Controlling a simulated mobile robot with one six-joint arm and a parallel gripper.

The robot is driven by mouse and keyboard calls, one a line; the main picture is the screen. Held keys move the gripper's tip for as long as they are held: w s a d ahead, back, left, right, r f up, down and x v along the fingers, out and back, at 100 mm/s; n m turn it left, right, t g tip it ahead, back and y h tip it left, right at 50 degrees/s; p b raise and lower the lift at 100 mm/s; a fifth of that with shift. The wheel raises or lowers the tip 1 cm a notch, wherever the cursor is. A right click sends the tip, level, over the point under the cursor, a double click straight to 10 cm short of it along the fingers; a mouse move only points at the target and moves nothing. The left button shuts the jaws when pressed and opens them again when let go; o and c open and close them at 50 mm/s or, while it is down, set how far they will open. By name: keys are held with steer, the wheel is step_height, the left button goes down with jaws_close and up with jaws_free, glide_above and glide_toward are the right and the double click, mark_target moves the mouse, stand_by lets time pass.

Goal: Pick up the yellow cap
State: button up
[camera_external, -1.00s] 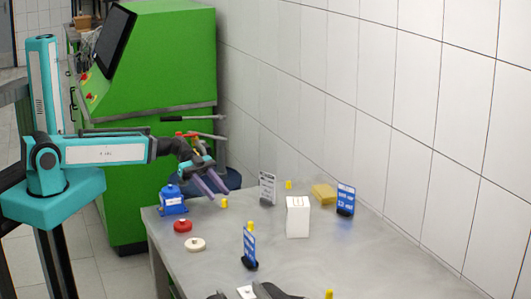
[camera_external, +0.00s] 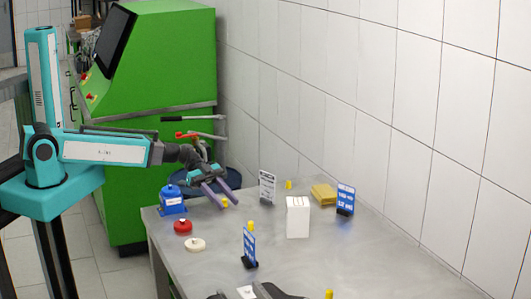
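Several small yellow caps are on the grey table. One yellow cap (camera_external: 224,202) is right at my gripper's fingertips; I cannot tell whether it is between the fingers or touching them. Another yellow cap (camera_external: 289,184) stands at the back near the wall. A third yellow cap (camera_external: 251,226) shows by the top of a blue sign, and one more yellow cap (camera_external: 329,294) is at the bottom edge of the picture. My gripper (camera_external: 230,204) reaches over the table's far left part, its two purple fingers apart and pointing down to the right.
A blue container (camera_external: 172,202), a red round part (camera_external: 182,227) and a cream disc (camera_external: 195,245) lie left of the fingertips. A white box (camera_external: 298,218), a white sign (camera_external: 267,186), blue signs (camera_external: 345,199) and a yellow block (camera_external: 323,194) stand to the right.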

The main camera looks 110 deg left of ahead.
mark_target(224, 199)
jaws_close()
steer(key=shift+r, duration=0.25)
stand_by(0.4)
steer(key=shift+r+b, duration=1.8)
steer(key=shift+r, duration=2.95)
